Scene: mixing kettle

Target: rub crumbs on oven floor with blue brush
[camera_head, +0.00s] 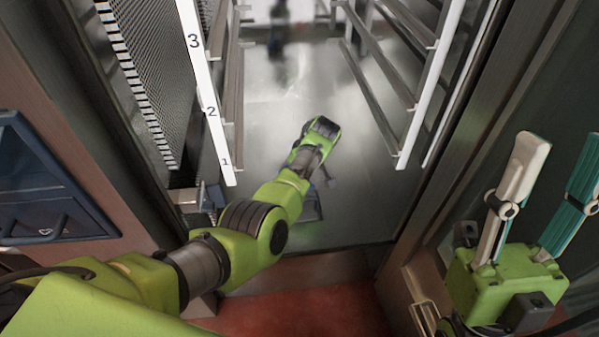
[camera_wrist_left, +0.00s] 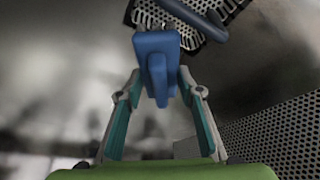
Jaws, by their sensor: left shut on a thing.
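The blue brush (camera_wrist_left: 157,62) shows in the left wrist view between my left gripper's two teal-padded fingertips. My left gripper (camera_wrist_left: 160,82) is shut on it. In the head view my left arm reaches into the oven, and its wrist hides most of the gripper and brush. The oven floor (camera_head: 265,130) is smooth shiny metal and lies below the arm. I cannot make out crumbs on it. Whether the brush touches the floor is unclear. My right gripper (camera_head: 558,150) is open and empty, outside the oven at the right.
A rack with numbered rails (camera_head: 212,110) stands on the oven's left, and more rails (camera_head: 375,95) on the right. A perforated metal panel (camera_wrist_left: 275,140) shows in the left wrist view. The reddish floor (camera_head: 300,310) lies outside the oven. A dark blue panel (camera_head: 40,190) is at far left.

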